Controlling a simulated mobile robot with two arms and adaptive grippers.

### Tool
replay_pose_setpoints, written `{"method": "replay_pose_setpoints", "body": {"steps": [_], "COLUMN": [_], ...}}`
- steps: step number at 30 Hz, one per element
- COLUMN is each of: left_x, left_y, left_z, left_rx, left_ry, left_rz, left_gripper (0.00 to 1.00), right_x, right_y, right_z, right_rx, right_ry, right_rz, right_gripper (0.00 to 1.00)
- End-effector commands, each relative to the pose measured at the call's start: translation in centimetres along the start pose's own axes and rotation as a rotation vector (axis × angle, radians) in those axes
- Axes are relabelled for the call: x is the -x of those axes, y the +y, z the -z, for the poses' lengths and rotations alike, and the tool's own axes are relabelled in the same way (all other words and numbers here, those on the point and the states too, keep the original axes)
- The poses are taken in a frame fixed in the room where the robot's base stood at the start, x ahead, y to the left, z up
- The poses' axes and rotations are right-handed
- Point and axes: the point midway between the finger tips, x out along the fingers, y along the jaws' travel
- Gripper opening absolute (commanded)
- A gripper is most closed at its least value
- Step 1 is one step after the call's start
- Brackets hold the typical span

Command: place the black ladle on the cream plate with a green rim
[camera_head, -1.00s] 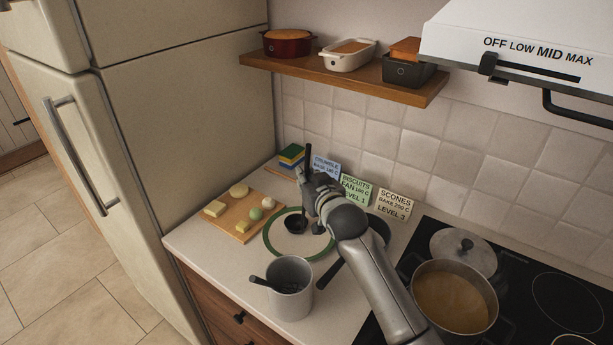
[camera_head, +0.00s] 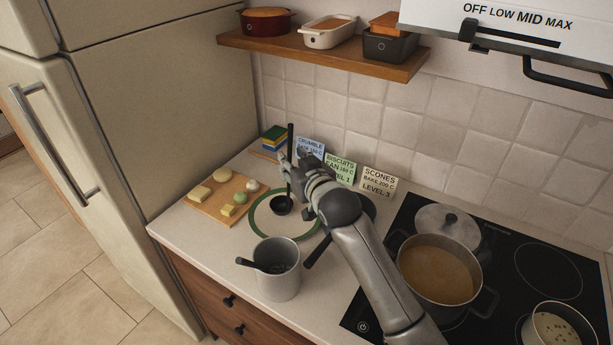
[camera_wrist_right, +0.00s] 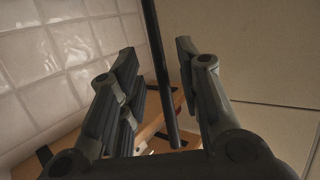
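The black ladle (camera_head: 281,206) is upright, its bowl over the cream plate with a green rim (camera_head: 258,226) and its long handle pointing up. I cannot tell for sure that the bowl touches the plate. My right gripper (camera_head: 288,168) is around the handle, well above the bowl. In the right wrist view the handle (camera_wrist_right: 161,75) runs between the two fingers (camera_wrist_right: 160,85), with a gap on both sides, so the gripper is open. My right arm hides part of the plate's right surroundings. My left gripper is not in view.
A grey pot (camera_head: 277,270) with a dark utensil stands in front of the plate. A cutting board (camera_head: 206,209) with food lies to its left. Recipe cards (camera_head: 341,168) and a sponge stack (camera_head: 274,138) stand behind.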

Motion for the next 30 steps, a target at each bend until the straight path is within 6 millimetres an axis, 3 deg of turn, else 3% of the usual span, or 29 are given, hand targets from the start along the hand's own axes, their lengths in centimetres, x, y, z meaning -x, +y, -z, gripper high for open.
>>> {"method": "replay_pose_setpoints", "body": {"steps": [9,15,21,30], "left_x": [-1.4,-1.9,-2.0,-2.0], "left_y": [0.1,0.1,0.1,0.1], "left_z": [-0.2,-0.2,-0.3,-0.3], "left_rx": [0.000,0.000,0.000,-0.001], "left_ry": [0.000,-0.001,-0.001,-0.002], "left_rz": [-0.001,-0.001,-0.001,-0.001], "left_gripper": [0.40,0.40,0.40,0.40], "right_x": [5.3,7.8,8.9,8.9], "right_y": [0.0,0.0,0.0,0.0], "right_z": [-0.2,-0.1,0.0,0.0], "right_rx": [-0.001,0.000,0.000,0.000], "right_ry": [0.002,0.000,0.000,0.000], "right_rz": [0.001,0.000,0.000,0.000], "right_gripper": [0.32,0.32,0.32,0.32]}}
